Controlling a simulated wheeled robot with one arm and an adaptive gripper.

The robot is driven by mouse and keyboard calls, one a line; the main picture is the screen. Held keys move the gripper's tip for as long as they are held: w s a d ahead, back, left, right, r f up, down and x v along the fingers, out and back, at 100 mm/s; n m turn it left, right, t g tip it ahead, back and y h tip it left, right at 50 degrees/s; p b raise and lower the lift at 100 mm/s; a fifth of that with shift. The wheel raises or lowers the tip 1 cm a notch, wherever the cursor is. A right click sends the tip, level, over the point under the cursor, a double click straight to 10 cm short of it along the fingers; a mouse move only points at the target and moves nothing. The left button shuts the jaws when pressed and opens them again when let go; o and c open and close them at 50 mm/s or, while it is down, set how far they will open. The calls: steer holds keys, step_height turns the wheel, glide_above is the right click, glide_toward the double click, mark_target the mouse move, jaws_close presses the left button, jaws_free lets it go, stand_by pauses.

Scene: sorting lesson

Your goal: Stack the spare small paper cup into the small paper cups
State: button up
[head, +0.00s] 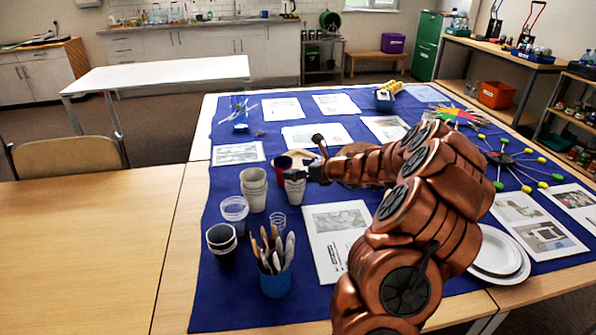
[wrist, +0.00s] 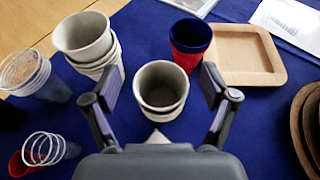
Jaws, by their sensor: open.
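Small pale paper cups (wrist: 161,85) stand upright on the blue cloth in the wrist view, with what look like two nested rims. They also show in the head view (head: 295,190), partly hidden by my gripper. My gripper (wrist: 160,84) is open, one finger on each side of these cups, with gaps showing at both sides. In the head view my gripper (head: 303,172) is at the cups' upper part. A larger stack of pale paper cups (wrist: 88,40) stands just left of it, also in the head view (head: 254,190). I cannot tell a separate spare cup apart.
Red and blue cups (wrist: 190,42) and a wooden plate (wrist: 245,55) stand behind to the right. Clear cups (head: 234,210), dark cups (head: 222,244) and a blue brush pot (head: 276,281) stand near the left. Papers (head: 338,222) lie to the right.

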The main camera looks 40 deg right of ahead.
steer(key=v, duration=1.2)
steer(key=shift+r, duration=0.3)
steer(key=a+r+n+g+y+p, duration=0.15)
steer(key=a+n, duration=0.35)
steer(key=a, duration=0.5)
steer(key=a+r+n+g+y+p, duration=0.1)
steer(key=a+r+n+g+y, duration=0.3)
steer(key=a, duration=0.6)
steer(key=s+a+n+g+h+p, duration=0.1)
steer(key=s+a+n+g, duration=0.1)
steer(key=s+a+n, duration=0.3)
steer(key=s+a+n+g+p, duration=0.1)
steer(key=s+a+n, duration=0.15)
steer(key=a, duration=0.45)
steer(key=s+a+r+n+g+h+p, duration=0.1)
steer(key=s+a+n+g+h+p, duration=0.15)
steer(key=s+n, duration=0.5)
steer(key=s+a+r+n+g+h+p, duration=0.1)
steer(key=s+a+n+g+h+p, duration=0.3)
steer(key=s, duration=0.7)
steer(key=s+d+n+h, duration=0.1)
steer(key=s+d+n, duration=0.4)
steer(key=s, duration=0.1)
steer(key=shift+r+h+b, duration=0.25)
steer(key=shift+h+b, duration=0.05)
steer(key=shift+b, duration=0.1)
steer(key=shift+s, duration=0.1)
